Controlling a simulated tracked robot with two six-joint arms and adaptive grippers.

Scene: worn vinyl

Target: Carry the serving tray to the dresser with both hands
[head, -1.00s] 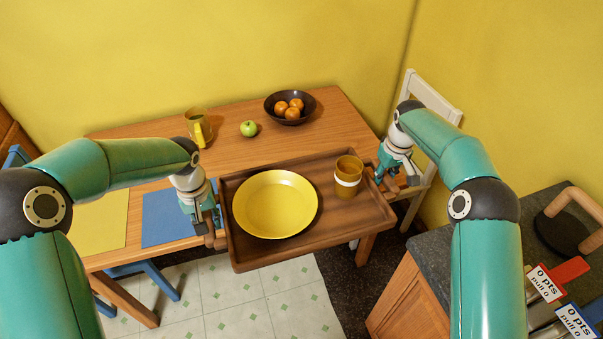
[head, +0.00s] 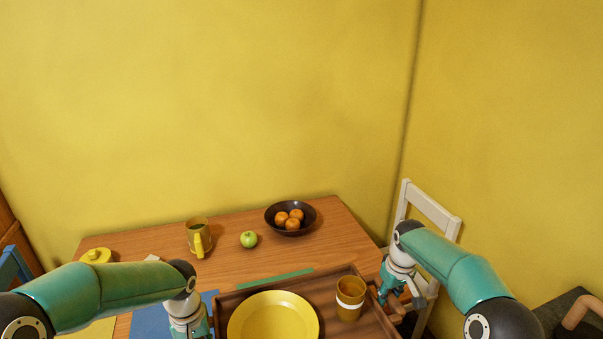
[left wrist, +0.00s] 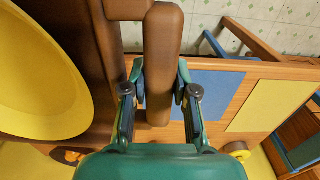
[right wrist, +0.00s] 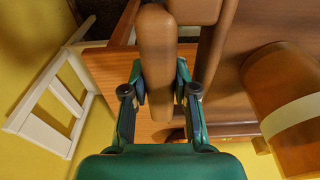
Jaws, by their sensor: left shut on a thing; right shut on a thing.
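The brown wooden serving tray (head: 372,318) is at the bottom of the head view, its near part cut off by the frame. On it are a yellow plate (head: 272,318) and a brown cup with a pale band (head: 350,298). My left gripper (left wrist: 160,88) is shut around one tray handle (left wrist: 163,45); in the head view its fingers are cut off at the bottom edge. My right gripper (right wrist: 160,88) is shut around the opposite handle (right wrist: 156,45). It also shows in the head view (head: 384,300), at the tray's right side. I cannot identify the dresser.
Behind the tray, the wooden table (head: 150,238) holds a yellow mug (head: 199,238), a green apple (head: 249,239), a dark bowl of oranges (head: 290,218) and a green strip (head: 275,280). A white chair (head: 432,208) stands right of the table, close to my right arm.

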